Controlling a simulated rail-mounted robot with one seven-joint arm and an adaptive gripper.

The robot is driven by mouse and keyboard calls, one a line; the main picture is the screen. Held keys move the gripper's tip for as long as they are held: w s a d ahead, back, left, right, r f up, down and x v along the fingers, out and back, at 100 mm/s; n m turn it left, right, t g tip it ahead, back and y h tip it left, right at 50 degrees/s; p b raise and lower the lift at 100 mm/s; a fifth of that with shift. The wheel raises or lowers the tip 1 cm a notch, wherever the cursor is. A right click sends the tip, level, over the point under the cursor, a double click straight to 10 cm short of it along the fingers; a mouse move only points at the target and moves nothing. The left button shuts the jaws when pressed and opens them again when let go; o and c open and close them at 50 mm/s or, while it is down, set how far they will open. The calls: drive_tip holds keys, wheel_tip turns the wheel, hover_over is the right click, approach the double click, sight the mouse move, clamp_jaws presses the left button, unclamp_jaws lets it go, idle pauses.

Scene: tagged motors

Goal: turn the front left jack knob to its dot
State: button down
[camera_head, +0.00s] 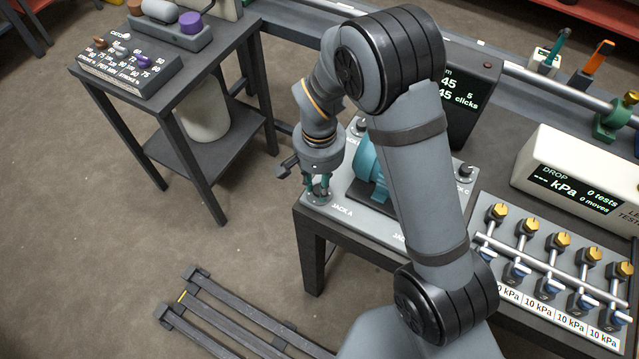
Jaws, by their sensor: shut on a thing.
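The front left jack knob (318,198) is a small dark knob at the near left corner of the grey jack plate (341,212), above the label JACK A. My gripper (317,190) points down over it, with its green-tipped fingers shut on the knob. The knob's dot and pointer are hidden or too small to make out. A teal motor (368,165) sits on the plate, partly behind my arm. Other jack knobs show at the back left (361,127) and at the right (464,172).
A dark display (470,100) stands behind the plate. A white DROP box (580,180) and a valve panel (488,222) with yellow knobs are at the right. A side table (215,70) stands at the left. My arm covers much of the plate.

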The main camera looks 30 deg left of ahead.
drive_tip(key=shift+s, duration=0.1)
drive_tip(key=c, duration=1.5)
unclamp_jaws()
drive_tip(key=shift+o, duration=0.2)
drive_tip(key=shift+r, duration=0.15)
wheel_tip(320, 180, up, 12)
drive_tip(key=shift+f, duration=0.25)
wheel_tip(320, 180, down, 12)
drive_tip(key=shift+r, duration=0.15)
